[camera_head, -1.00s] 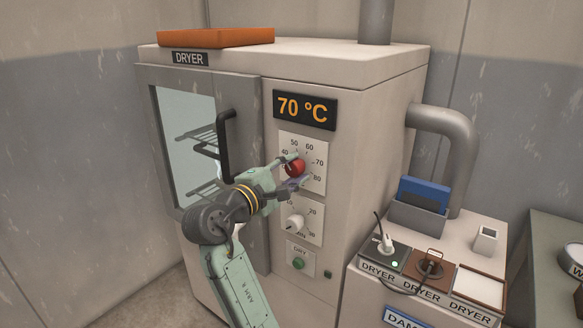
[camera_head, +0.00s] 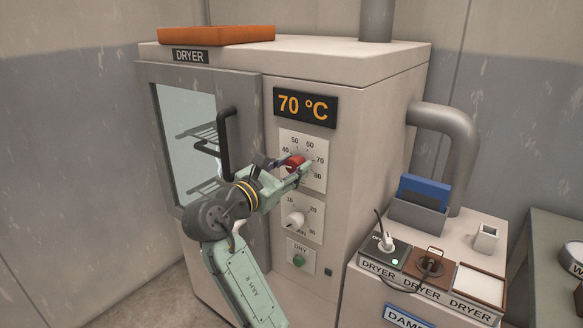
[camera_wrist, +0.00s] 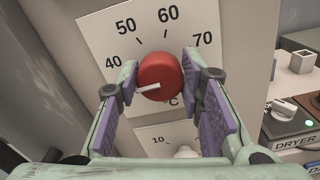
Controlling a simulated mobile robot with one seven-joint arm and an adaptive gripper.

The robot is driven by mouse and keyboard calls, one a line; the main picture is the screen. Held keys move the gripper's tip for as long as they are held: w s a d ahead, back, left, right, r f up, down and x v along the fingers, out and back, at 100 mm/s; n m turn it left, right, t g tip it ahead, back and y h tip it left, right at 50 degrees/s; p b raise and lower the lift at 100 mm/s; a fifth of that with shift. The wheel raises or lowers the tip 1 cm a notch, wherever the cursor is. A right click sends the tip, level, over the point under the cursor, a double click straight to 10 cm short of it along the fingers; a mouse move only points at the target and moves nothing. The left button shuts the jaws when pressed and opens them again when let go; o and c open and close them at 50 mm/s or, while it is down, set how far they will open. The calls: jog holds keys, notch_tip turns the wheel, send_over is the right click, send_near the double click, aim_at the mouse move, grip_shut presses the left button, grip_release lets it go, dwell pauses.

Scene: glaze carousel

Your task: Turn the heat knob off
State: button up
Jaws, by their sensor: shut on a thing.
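The red heat knob (camera_head: 294,161) sits on a white dial plate (camera_head: 318,146) marked in degrees on the dryer front. In the wrist view the red knob (camera_wrist: 160,76) stands between my gripper's purple pads, and its white pointer is toward the lower left, below the 40 mark. My gripper (camera_head: 293,170) is shut on the knob, and it also shows in the wrist view (camera_wrist: 162,84). The display (camera_head: 305,108) above reads 70 °C.
A white timer knob (camera_head: 295,220) and green button (camera_head: 298,260) sit below. The black door handle (camera_head: 226,146) stands out left of my gripper.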

jog(key=n, duration=0.5)
jog(key=shift+f, duration=0.1)
dwell(0.5)
jog(key=o, duration=1.2)
jog(key=shift+c, duration=0.2)
jog(key=shift+a, duration=0.15)
jog(key=v, duration=1.2)
